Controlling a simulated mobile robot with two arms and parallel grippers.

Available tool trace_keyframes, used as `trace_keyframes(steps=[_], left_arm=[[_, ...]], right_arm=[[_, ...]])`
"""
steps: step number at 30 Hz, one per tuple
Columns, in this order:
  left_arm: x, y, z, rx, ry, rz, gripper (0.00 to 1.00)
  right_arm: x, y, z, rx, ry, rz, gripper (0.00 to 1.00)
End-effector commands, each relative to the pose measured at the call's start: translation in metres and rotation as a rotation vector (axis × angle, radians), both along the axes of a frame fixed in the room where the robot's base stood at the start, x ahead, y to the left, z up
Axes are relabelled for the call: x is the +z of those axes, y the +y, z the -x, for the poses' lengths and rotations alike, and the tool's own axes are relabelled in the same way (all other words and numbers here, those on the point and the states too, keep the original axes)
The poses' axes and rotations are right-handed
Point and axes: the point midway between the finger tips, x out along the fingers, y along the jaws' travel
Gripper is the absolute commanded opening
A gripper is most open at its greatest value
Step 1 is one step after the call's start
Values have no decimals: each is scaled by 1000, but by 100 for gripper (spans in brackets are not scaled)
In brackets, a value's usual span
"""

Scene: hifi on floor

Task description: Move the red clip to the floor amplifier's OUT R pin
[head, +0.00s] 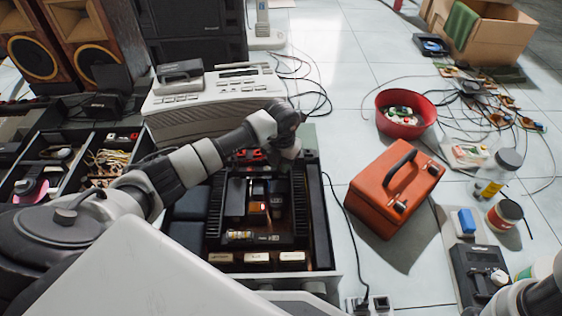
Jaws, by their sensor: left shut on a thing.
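The open floor amplifier (325,230) is a black chassis with dark heatsink fins and parts inside, standing on the floor in front of me. Pale labels (257,257) line its near edge, too small to read. My left gripper (284,163) points down over the amplifier's far edge. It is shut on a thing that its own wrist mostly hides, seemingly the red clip. Red parts (250,157) show just left of the fingers, and I cannot tell which of them is the clip. The OUT R pin cannot be made out. My right gripper is out of view.
An orange-red toolbox (395,190) stands right of the amplifier, with a red bowl (406,112) behind it. A pale grey device (215,100) is beyond the amplifier. A parts tray (75,165) lies left. Cables and small items clutter the right floor. Tiles around the toolbox are clear.

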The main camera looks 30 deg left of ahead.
Motion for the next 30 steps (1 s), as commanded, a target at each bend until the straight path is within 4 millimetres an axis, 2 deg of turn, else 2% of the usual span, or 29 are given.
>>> trace_keyframes(steps=[24,25,30], left_arm=[[-7,0,0,0,-1,0,4],[-7,0,0,0,-1,0,25],[-7,0,0,0,-1,0,51]], right_arm=[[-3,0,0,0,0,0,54],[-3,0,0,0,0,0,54],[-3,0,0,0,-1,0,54]])
